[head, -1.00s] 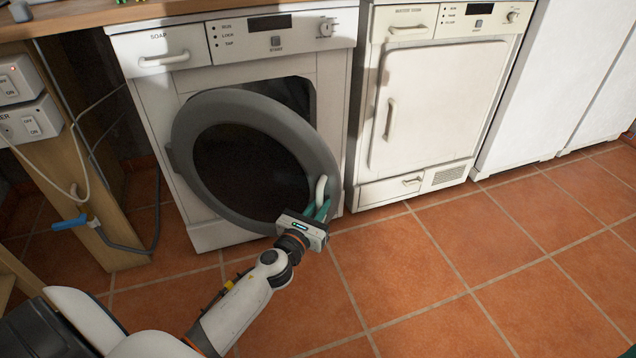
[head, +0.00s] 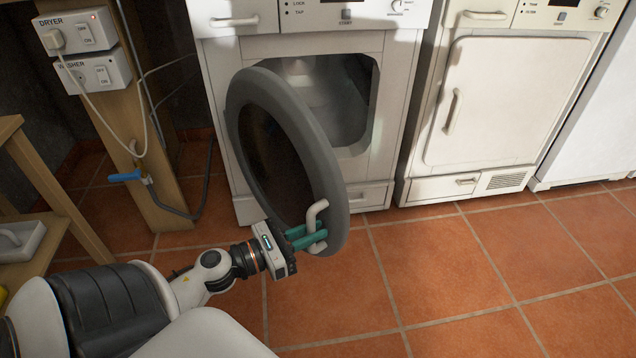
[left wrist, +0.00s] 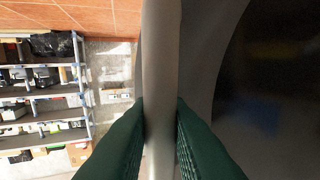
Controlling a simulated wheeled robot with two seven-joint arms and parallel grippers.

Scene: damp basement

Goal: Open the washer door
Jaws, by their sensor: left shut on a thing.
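The washer (head: 218,100) is a white front loader at the middle of the head view. Its round grey-rimmed door (head: 335,170) stands swung out, hinged at the left, and part of the drum opening (head: 340,90) shows behind it. My left gripper (head: 312,238) is shut on the pale door handle (head: 316,212) at the door's right edge. In the left wrist view the green fingers (left wrist: 160,125) press on both sides of the handle bar (left wrist: 160,60), with the dark door glass to the right. My right gripper is not in view.
A white dryer (head: 490,110) with a shut door stands right of the washer. Wall boxes with switches (head: 95,75), a wooden post and a blue-handled tap (head: 125,176) are at the left. The tiled floor (head: 480,280) at the right is clear.

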